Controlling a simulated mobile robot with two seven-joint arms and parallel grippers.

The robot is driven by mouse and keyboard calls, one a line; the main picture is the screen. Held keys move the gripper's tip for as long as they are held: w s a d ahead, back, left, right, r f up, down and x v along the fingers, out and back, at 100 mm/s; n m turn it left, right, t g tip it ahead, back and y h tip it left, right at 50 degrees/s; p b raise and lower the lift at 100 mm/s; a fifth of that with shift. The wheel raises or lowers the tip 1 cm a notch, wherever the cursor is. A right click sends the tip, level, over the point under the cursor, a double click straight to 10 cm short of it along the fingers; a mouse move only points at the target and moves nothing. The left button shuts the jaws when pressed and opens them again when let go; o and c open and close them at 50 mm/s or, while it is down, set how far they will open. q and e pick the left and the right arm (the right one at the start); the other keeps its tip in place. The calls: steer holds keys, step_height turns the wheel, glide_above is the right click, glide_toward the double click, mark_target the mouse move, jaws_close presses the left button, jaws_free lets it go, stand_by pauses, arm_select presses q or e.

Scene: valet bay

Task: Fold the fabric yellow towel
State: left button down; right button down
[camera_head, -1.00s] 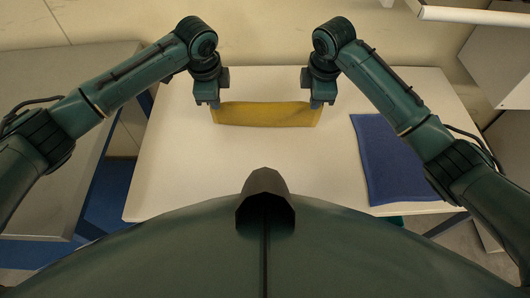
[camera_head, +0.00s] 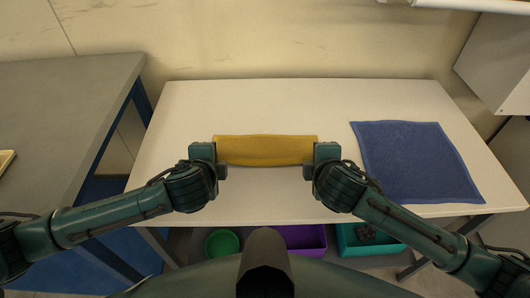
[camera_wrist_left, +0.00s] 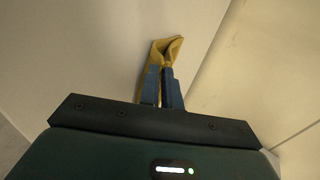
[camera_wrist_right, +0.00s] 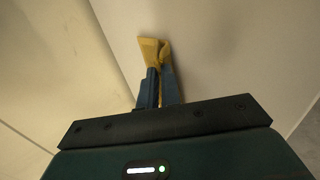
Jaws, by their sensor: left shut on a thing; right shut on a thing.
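The yellow towel (camera_head: 266,151) is a narrow band stretched between my two grippers over the white table (camera_head: 260,105). My left gripper (camera_head: 217,160) is shut on its left end, and the pinched cloth also shows in the left wrist view (camera_wrist_left: 168,48). My right gripper (camera_head: 315,160) is shut on its right end, with the pinched cloth in the right wrist view (camera_wrist_right: 153,50). I cannot tell whether the towel's lower edge touches the table.
A blue towel (camera_head: 412,160) lies flat on the table's right side. A grey bench (camera_head: 60,110) stands at the left. Green (camera_head: 222,243), purple (camera_head: 303,238) and teal (camera_head: 365,245) bins sit below the table. The back of the table is clear.

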arm_select(q)
steer(key=shift+s+f+t, duration=0.25)
steer(key=shift+s+t, duration=0.05)
steer(key=shift+s, duration=0.05)
arm_select(e)
steer(key=shift+s+f+t, duration=0.25)
steer(key=shift+s+t, duration=0.05)
steer(key=shift+s, duration=0.05)
